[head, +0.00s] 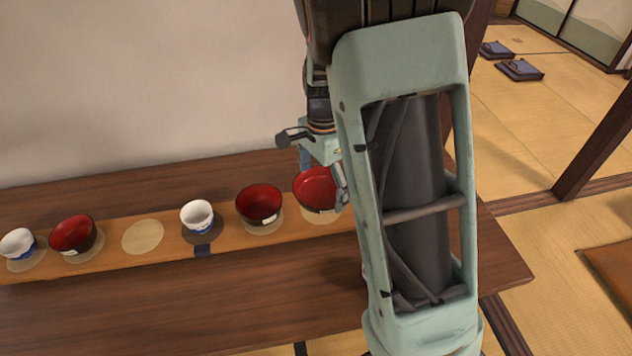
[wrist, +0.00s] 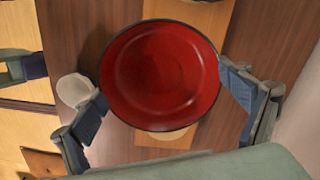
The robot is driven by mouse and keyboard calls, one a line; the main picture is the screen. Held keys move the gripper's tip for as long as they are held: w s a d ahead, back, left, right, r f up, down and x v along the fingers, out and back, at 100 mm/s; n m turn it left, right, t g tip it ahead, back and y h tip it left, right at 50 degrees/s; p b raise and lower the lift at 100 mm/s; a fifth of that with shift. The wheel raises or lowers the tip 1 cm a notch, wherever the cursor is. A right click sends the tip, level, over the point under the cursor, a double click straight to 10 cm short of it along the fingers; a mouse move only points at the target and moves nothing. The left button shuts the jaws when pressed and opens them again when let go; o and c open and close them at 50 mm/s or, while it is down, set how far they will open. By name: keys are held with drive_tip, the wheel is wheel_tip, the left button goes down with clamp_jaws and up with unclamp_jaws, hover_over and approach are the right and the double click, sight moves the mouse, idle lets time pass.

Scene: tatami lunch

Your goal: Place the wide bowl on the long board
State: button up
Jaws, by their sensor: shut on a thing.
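The wide bowl (head: 316,187), red inside with a dark rim, is at the right part of the long board (head: 110,257). My gripper (head: 323,175) is shut on it, with one finger on each side of the rim. In the wrist view the bowl (wrist: 160,78) fills the space between the fingers and looks level. A pale round spot (head: 330,216) of the board shows beneath it. I cannot tell whether the bowl's base touches the board. My arm hides the board's right end in the head view.
Another red bowl (head: 260,203) stands just left of the held one. Further left are a white cup (head: 197,215), an empty pale spot (head: 142,237), a red and black bowl (head: 73,234) and another white cup (head: 17,243). The dark table (head: 200,310) is clear in front.

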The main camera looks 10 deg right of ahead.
sight(321, 188)
drive_tip(key=w+f, duration=0.2)
drive_tip(key=f, duration=0.1)
drive_tip(key=w+f, duration=0.1)
drive_tip(key=shift+w+d+f, duration=0.3)
drive_tip(key=shift+d, duration=0.05)
drive_tip(key=shift+f, duration=1.55)
drive_tip(key=shift+b, duration=0.3)
drive_tip(key=shift+f, duration=0.2)
drive_tip(key=o, duration=1)
drive_tip(key=shift+c, duration=0.2)
drive_tip(key=shift+r, duration=0.1)
wheel_tip(321, 188, up, 12)
drive_tip(key=p, duration=0.1)
